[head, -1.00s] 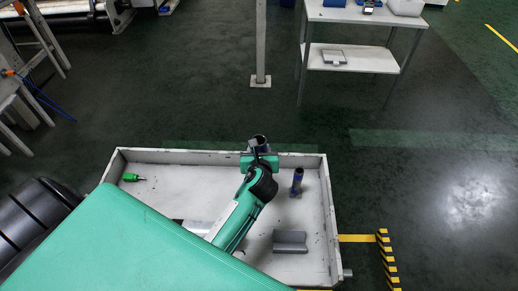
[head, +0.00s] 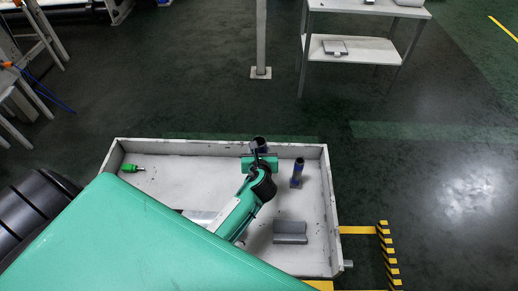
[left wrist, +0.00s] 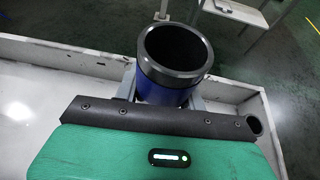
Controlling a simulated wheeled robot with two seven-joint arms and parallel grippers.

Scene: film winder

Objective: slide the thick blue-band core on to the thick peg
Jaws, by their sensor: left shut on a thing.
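My left gripper (head: 258,158) is shut on a thick core with a blue band (head: 259,142). In the left wrist view the core (left wrist: 174,62) is upright between the two fingers, with a dark wide rim and an open hollow top; the blue band (left wrist: 158,92) shows below the rim. In the head view the core appears at the tray's far wall, mostly hidden behind the gripper; its height above the floor of the tray is unclear. I cannot make out the thick peg in either view. My right gripper is not in view.
A narrower blue tube (head: 297,172) stands upright in the white tray (head: 322,190), right of my gripper. A grey block (head: 290,232) and a green-handled tool (head: 132,168) lie in the tray. Dark rollers (head: 30,215) are at the left.

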